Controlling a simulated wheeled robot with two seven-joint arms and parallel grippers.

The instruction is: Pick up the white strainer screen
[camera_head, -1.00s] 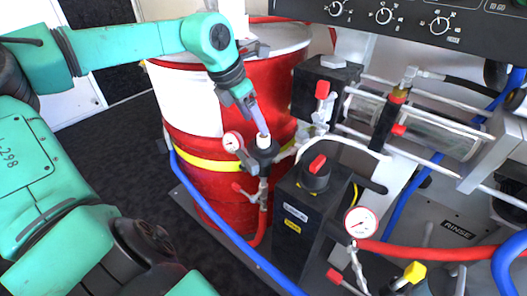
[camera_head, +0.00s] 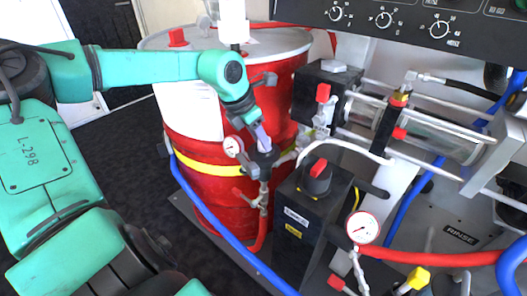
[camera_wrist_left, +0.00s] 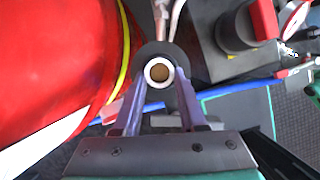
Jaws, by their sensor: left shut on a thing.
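The white strainer screen shows in the left wrist view as a white ring (camera_wrist_left: 159,84) with a brownish centre. It sits within the round black strainer housing (camera_wrist_left: 158,50). In the head view the housing (camera_head: 264,159) stands beside the red drum, and my fingers cover the screen there. My left gripper (camera_head: 264,147) points down onto the housing from above. Its purple fingers (camera_wrist_left: 159,78) are on both sides of the white ring in the wrist view, shut on it. My right gripper is not in view.
The red drum (camera_head: 203,165) stands left of and behind the housing. A pressure gauge (camera_head: 233,147) is close beside it on the left. A black pump block with a red-topped knob (camera_head: 317,170) is to the right. A blue hose (camera_head: 223,231) runs in front.

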